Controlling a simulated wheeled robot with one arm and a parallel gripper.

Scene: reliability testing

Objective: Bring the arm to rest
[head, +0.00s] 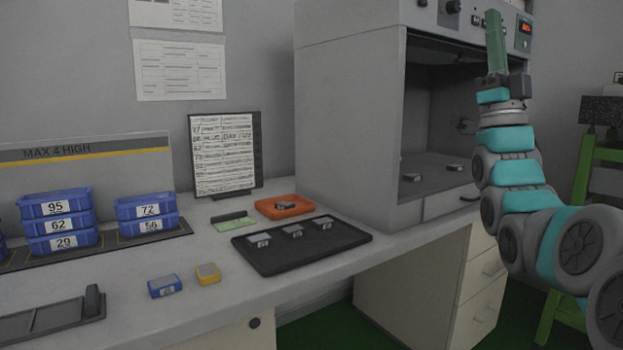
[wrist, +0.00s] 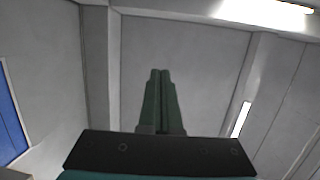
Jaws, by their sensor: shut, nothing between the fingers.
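My arm rises at the right of the head view, its teal and grey links stacked upward. My gripper (head: 493,16) points straight up at the arm's top, in front of the right side of the test chamber. In the wrist view the two green fingers of my gripper (wrist: 160,74) lie side by side and are shut with nothing between them. Behind them the wrist view shows the ceiling. The gripper is far from the bench and touches nothing that I can see.
The open chamber (head: 345,120) stands on the bench, left of my arm. A black tray (head: 270,268) with small parts, an orange dish (head: 300,212) and stacked blue bins (head: 58,225) are on the bench.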

